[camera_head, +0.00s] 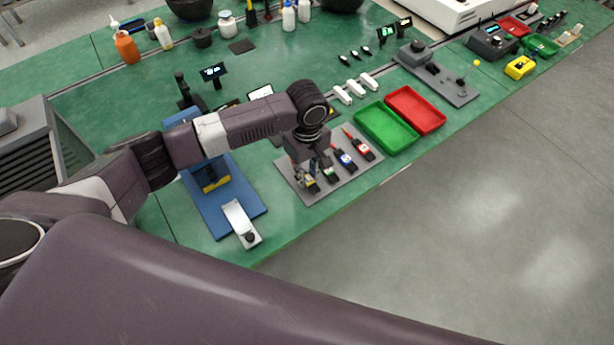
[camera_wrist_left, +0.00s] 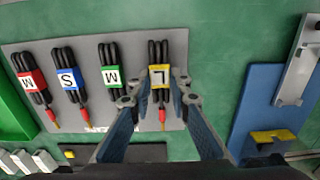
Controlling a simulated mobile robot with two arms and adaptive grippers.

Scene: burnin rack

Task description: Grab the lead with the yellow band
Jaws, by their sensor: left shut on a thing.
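The lead with the yellow band (camera_wrist_left: 160,76), marked L, is a bundled black cable with a red tip. It lies at one end of the grey plate (camera_wrist_left: 205,45). My left gripper (camera_wrist_left: 160,92) has a finger on either side of this lead and is shut on it, still down at the plate. In the head view my left gripper (camera_head: 308,172) reaches down over the plate's left end and partly hides the lead. Leads with a green band (camera_wrist_left: 111,76), a blue band (camera_wrist_left: 68,79) and a red band (camera_wrist_left: 32,81) lie beside it. My right gripper is not in view.
A blue base (camera_head: 213,207) with a yellow-black block and a grey metal arm stands left of the plate. A green tray (camera_head: 386,128) and a red tray (camera_head: 415,110) lie to the right. White pieces (camera_head: 354,88) lie behind. The bench's front edge is close.

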